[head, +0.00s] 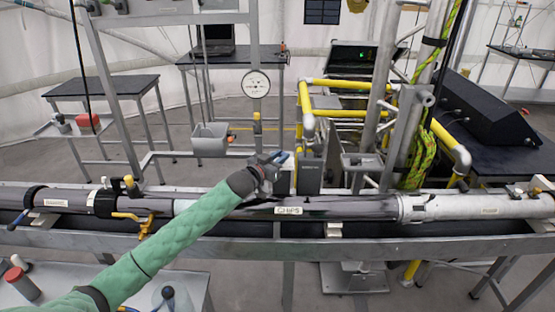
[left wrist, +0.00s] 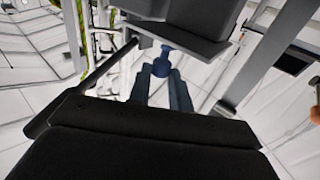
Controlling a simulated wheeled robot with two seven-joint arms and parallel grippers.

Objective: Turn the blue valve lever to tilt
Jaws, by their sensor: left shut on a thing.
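The blue valve lever (head: 282,157) shows as a small blue piece at the tip of my left gripper (head: 272,163), above the long pipe. My left arm, in a green sleeve, reaches in from the lower left. In the left wrist view, the two dark fingers of my left gripper (left wrist: 163,88) close around the blue lever (left wrist: 162,62), just below a dark grey block. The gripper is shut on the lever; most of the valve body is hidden. My right gripper is in neither view.
The long pipe (head: 345,207) lies along a metal frame across the view. A yellow-handled valve (head: 130,217) is at left. Yellow rails (head: 345,84) and a grey upright box (head: 309,175) stand close to the gripper. A grey bin (head: 209,139) hangs behind.

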